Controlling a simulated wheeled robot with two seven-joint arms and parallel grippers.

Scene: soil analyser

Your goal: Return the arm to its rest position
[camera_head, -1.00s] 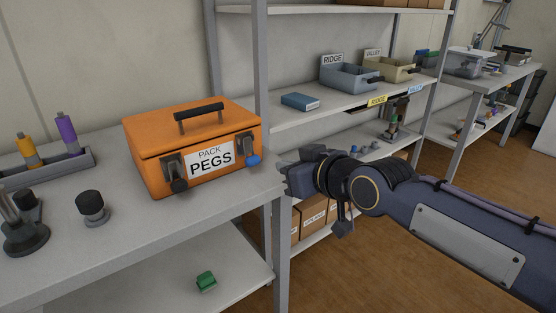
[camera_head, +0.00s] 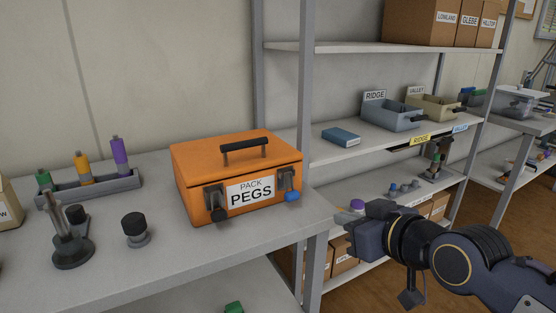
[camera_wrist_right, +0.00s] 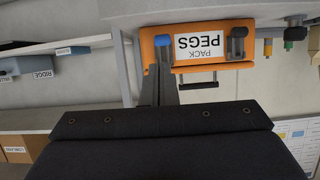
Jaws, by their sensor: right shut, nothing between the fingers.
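My right arm comes in from the lower right in the head view. Its gripper (camera_head: 350,240) is shut and empty, in the air off the right end of the grey bench and in front of the shelf unit. The orange case (camera_head: 238,180), labelled PACK PEGS, stands closed on the bench to the left of the gripper, clear of it. Its two front latches are dark, the right one with a blue tip. In the right wrist view the case (camera_wrist_right: 198,49) appears upside down beyond the gripper (camera_wrist_right: 158,92). My left gripper is not in view.
A rack (camera_head: 92,191) with green, orange and purple pegs stands at the left of the bench. A black-topped knob (camera_head: 134,229) and a dark post stand are in front. Shelves at the right hold a blue box (camera_head: 341,137), a RIDGE bin (camera_head: 392,116) and a VALLEY bin (camera_head: 433,108).

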